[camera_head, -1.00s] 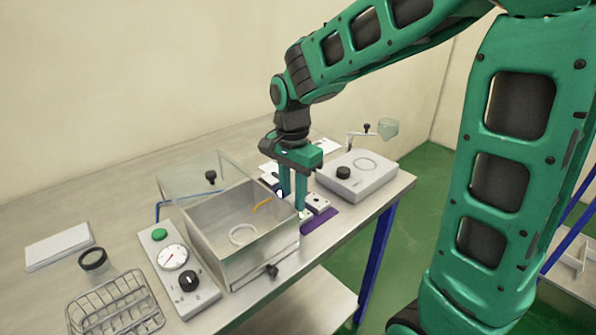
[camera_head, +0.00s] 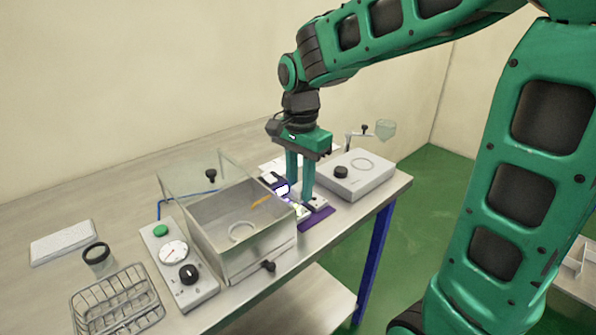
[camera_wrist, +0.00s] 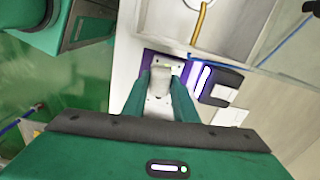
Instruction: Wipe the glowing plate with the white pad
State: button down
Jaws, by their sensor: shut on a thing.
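My gripper (camera_head: 301,197) points straight down over the purple base (camera_head: 318,217), with its fingers a small distance apart. It also shows in the wrist view (camera_wrist: 162,78), closed on a pale piece that I take for the white pad (camera_wrist: 160,70). The fingers hide much of the pad in the head view. The glowing plate (camera_head: 283,189) shines white-violet just left of the fingers. In the wrist view the glowing plate (camera_wrist: 202,78) lies right of the fingertips, beside a dark-edged block. I cannot tell whether the pad touches anything below.
A clear open-lidded tank (camera_head: 250,258) stands close left of the gripper. A white device with a knob (camera_head: 357,177) stands close right, near the table's edge.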

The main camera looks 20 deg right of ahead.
jog(key=shift+r, duration=1.9)
